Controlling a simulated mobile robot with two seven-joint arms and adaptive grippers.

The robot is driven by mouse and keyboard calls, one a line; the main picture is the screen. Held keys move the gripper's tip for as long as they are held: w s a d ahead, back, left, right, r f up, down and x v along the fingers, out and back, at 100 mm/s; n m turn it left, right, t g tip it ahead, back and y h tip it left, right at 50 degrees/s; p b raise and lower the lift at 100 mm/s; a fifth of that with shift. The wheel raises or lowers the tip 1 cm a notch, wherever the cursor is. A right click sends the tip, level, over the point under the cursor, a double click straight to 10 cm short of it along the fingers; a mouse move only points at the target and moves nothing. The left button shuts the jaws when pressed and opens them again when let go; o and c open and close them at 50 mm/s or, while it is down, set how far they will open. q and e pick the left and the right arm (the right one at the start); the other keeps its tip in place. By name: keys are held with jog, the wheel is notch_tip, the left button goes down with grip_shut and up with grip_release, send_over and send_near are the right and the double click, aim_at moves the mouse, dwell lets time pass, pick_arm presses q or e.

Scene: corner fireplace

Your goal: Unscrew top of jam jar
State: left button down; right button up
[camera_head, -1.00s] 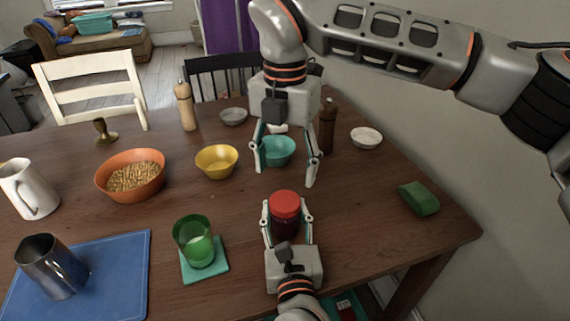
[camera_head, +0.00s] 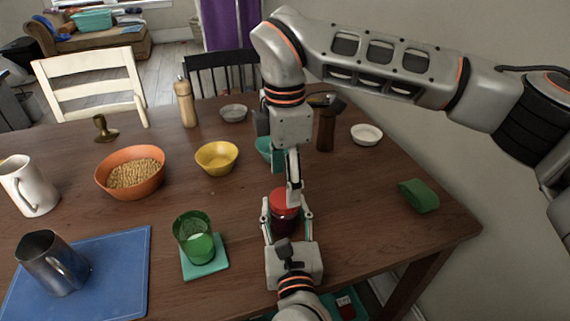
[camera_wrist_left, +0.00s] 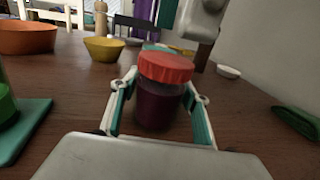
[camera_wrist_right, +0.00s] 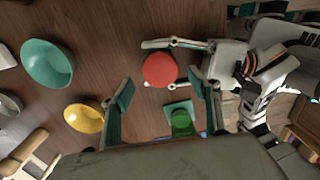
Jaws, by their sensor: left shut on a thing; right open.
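The jam jar (camera_wrist_left: 158,105) is a dark glass jar with a red lid (camera_wrist_left: 166,67) and stands upright on the table. My left gripper (camera_head: 287,213) is shut on the jar body from the near side, one finger on each side, as the left wrist view shows. My right gripper (camera_wrist_right: 160,97) is above the jar, pointing down, open and empty. In the right wrist view the red lid (camera_wrist_right: 160,70) lies just beyond the line between its fingertips. In the head view the right fingers cover part of the lid (camera_head: 279,199).
A green glass (camera_head: 194,237) on a teal coaster (camera_head: 205,271) stands left of the jar. Behind are a yellow bowl (camera_head: 217,158), a teal bowl (camera_head: 263,146) and a brown mill (camera_head: 325,130).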

aim_at(285, 197)
jog(key=shift+f, duration=2.05)
